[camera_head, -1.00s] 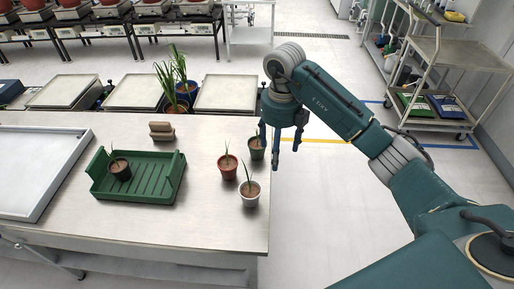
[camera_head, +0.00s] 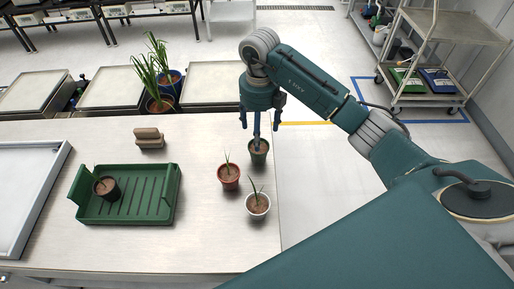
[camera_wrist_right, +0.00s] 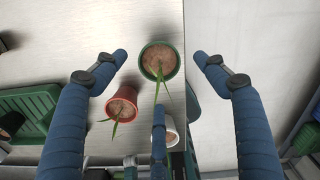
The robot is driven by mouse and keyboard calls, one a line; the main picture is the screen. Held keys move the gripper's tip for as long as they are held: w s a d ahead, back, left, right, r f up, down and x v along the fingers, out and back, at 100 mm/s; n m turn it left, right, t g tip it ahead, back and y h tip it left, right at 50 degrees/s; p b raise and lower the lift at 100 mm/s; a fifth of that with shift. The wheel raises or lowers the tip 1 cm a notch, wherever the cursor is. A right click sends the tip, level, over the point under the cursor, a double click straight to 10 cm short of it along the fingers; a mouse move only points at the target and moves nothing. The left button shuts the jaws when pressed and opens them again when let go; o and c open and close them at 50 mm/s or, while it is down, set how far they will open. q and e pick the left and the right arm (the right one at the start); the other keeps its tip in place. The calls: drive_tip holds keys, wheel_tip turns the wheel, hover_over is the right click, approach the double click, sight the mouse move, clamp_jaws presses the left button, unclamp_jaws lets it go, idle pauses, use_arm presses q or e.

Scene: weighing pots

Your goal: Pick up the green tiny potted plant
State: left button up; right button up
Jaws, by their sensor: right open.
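The green tiny potted plant (camera_head: 259,155) stands upright on the table, near its right edge, with brown soil and a thin green shoot. In the right wrist view the green pot (camera_wrist_right: 172,72) sits between the spread fingers. My right gripper (camera_head: 259,124) is open and empty, pointing down just above this pot. Its fingertips (camera_wrist_right: 161,57) appear on either side of the pot, apart from it. One finger partly covers the plant in the head view. My left gripper is not in view.
A red-brown pot (camera_head: 228,181) and a white pot (camera_head: 258,209) stand close by. A green tray (camera_head: 150,207) holds a dark pot (camera_head: 106,187). Brown blocks (camera_head: 149,138) lie behind the tray. A pale tray (camera_head: 45,170) is at left. Floor lies right of the table.

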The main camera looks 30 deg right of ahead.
drive_tip(key=shift+f, duration=1.3)
drive_tip(key=f, duration=0.1)
drive_tip(key=f+p, duration=0.1)
drive_tip(key=f, duration=0.1)
drive_tip(key=f+p, duration=0.1)
drive_tip(key=shift+w+a+f, duration=0.1)
drive_tip(key=shift+w+f, duration=0.15)
drive_tip(key=shift+f, duration=0.15)
drive_tip(key=shift+c, duration=0.8)
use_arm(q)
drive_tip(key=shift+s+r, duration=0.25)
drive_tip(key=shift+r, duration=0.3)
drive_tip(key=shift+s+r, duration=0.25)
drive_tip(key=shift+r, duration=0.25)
use_arm(e)
drive_tip(key=c, duration=1.1)
